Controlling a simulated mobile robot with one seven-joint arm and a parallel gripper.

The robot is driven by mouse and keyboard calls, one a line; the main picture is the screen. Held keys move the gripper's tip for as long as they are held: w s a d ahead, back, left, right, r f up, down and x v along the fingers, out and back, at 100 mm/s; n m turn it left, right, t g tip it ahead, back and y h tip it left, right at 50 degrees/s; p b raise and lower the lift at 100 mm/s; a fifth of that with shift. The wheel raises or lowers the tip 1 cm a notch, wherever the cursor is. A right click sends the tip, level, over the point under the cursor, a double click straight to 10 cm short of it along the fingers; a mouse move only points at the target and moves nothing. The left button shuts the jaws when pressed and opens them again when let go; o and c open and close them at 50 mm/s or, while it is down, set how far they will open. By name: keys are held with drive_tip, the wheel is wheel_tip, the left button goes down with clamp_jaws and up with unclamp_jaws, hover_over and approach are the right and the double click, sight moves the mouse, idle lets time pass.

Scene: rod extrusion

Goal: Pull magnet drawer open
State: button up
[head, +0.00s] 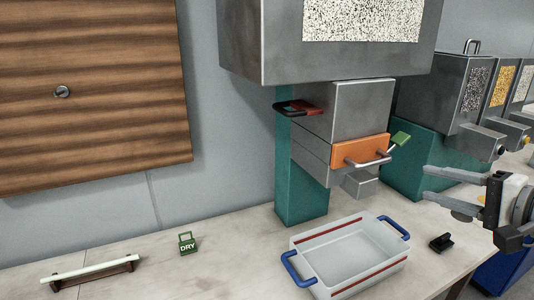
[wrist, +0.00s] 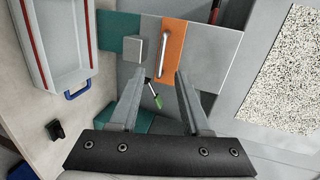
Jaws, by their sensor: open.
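The magnet drawer has an orange front (head: 358,151) with a metal bar handle (head: 370,161), set in a grey metal housing below a large hopper. The drawer looks shut. In the wrist view the orange front (wrist: 171,40) and its handle (wrist: 163,55) lie ahead, with the handle between the fingertips in the picture. My gripper (head: 428,185) is open and empty to the right of the handle in the head view, with a gap between them. Its two fingers (wrist: 161,76) point toward the drawer.
A clear tray (head: 345,284) with blue handles stands on the table below the drawer. A small black object (head: 441,243) lies right of it. A green DRY tag (head: 187,244) and a pale bar on a stand (head: 92,271) are at the left. Hoppers (head: 455,92) stand at the right.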

sight(379, 164)
drive_tip(key=shift+m+t+h, duration=0.3)
drive_tip(key=shift+m, duration=0.3)
drive_tip(key=x, duration=0.5)
drive_tip(key=d+x, duration=0.1)
drive_tip(key=x, duration=1)
drive_tip(key=shift+w+d, duration=0.25)
clamp_jaws()
idle(0.3)
